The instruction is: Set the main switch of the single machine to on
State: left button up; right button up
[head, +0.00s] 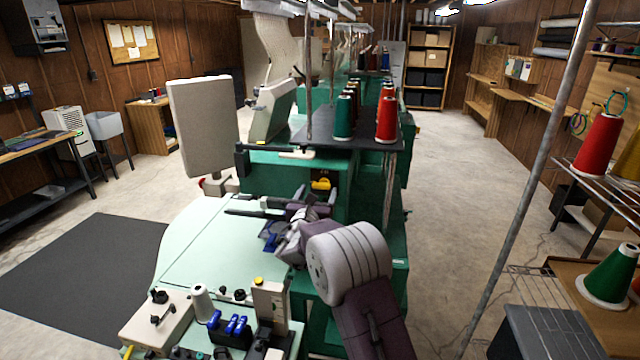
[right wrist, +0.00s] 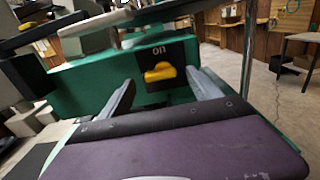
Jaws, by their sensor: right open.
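The main switch is a yellow rotary knob (head: 320,184) on a black plate on the front of the green machine (head: 270,178). In the right wrist view the yellow knob (right wrist: 160,72) lies roughly sideways, with the word "on" above it on the plate. My right gripper (head: 312,203) is close in front of the switch. In the right wrist view its two fingers (right wrist: 163,90) are open, one on each side of the knob, with nothing between them visibly gripped. I cannot tell whether either finger touches the knob. My left gripper is not in view.
A pale green machine table (head: 190,250) lies left of my right arm, with a control box (head: 155,318) and blue parts at its front. Thread cones, such as a red one (head: 387,118), stand on the machine's top. A metal pole (head: 530,170) rises at the right. The right aisle floor is clear.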

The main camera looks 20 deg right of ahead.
aim_at(321, 186)
jog(key=p+x, duration=0.1)
jog(key=x, duration=0.2)
jog(key=shift+w+d, duration=0.25)
jog(key=shift+w, duration=0.05)
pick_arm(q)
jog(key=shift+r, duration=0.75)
